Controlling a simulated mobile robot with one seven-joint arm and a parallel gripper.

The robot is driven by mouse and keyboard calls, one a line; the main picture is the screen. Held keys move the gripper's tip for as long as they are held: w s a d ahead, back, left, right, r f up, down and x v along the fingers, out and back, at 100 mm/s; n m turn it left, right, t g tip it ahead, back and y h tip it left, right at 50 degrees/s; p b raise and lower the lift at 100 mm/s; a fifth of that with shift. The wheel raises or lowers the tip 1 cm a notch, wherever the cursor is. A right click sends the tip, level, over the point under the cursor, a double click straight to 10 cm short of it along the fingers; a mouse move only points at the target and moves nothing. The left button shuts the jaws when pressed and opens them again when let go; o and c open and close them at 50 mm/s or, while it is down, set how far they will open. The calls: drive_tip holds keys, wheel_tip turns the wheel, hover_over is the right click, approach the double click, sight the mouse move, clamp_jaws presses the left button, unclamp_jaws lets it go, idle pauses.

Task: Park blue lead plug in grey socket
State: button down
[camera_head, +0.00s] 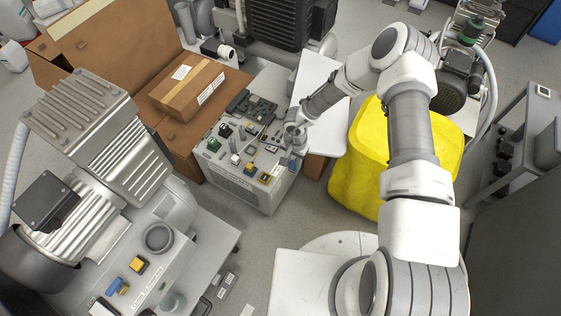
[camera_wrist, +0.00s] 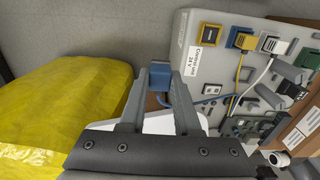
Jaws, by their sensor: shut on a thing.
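My gripper (camera_wrist: 158,84) is shut on the blue lead plug (camera_wrist: 158,76), which sits between the two fingertips. A blue lead (camera_wrist: 205,102) runs from near the plug to the control unit (camera_wrist: 192,80). The plug is off the unit's left edge in the wrist view, apart from its sockets. In the head view my gripper (camera_head: 295,137) is at the right edge of the control unit (camera_head: 255,195), and the plug is not clear.
A yellow connector (camera_wrist: 211,32), a yellow-and-blue one (camera_wrist: 243,38) and a white plug (camera_wrist: 274,44) line the unit. A green circuit board (camera_wrist: 255,128) lies on it. A yellow bag-like bulk (camera_head: 365,160) stands right of the unit. A cardboard box (camera_head: 187,85) is behind left.

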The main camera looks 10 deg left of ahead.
drive_tip(key=shift+d+r, duration=0.35)
drive_tip(key=shift+d, duration=0.3)
drive_tip(key=w+a+f+b, duration=0.1)
drive_tip(key=w+a+b, duration=0.5)
drive_tip(key=a, duration=0.3)
drive_tip(key=w+a+f+b, duration=0.1)
drive_tip(key=w+a+b, duration=0.4)
drive_tip(key=a, duration=0.5)
drive_tip(key=shift+w+a+b, duration=0.15)
drive_tip(key=shift+w+b, duration=0.25)
drive_tip(key=shift+b, duration=0.85)
drive_tip(key=shift+f, duration=0.25)
drive_tip(key=shift+f, duration=3.5)
drive_tip(key=shift+f, duration=0.95)
drive_tip(key=shift+c, duration=1.1)
unclamp_jaws()
